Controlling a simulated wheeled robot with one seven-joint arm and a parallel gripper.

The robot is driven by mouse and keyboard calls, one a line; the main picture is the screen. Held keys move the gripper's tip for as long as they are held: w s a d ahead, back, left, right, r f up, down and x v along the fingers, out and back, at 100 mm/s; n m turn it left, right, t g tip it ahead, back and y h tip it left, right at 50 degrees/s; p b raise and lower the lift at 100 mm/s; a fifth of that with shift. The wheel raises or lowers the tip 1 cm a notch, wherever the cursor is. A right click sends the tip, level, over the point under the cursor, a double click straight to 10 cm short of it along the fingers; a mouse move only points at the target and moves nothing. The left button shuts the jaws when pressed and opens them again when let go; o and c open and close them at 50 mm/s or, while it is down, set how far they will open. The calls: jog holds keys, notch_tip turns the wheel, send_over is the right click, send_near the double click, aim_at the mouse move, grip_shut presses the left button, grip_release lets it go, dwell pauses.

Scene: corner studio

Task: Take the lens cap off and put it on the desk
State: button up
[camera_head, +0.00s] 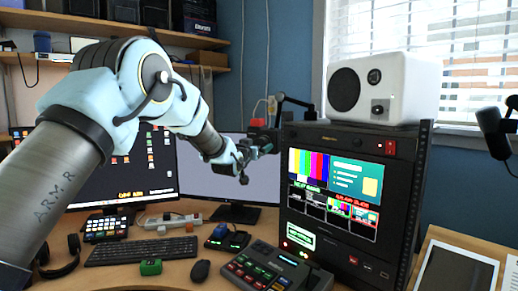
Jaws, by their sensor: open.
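My gripper (258,157) is open, raised above the desk (185,264) in front of the right monitor and just left of the black equipment rack. Its small dark fingers overlap a dark device (266,135) on a black boom arm (297,102). This device may be a camera; a red part (258,122) shows at its top left. I cannot make out a lens cap for certain, nor whether the fingers touch anything. The desk holds several things but has small bare patches near its front.
The rack (400,185) with a lit screen and a white speaker-like box (395,88) on top bounds the right side. A control panel (275,268), mouse (200,271), green block (151,267), keyboard (140,251) and headphones (72,255) occupy the desk.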

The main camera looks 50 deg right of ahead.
grip_shut()
dwell(0.7)
jog(key=b+v, duration=0.3)
jog(key=v, duration=0.3)
jog(key=shift+b, duration=0.4)
dwell(0.9)
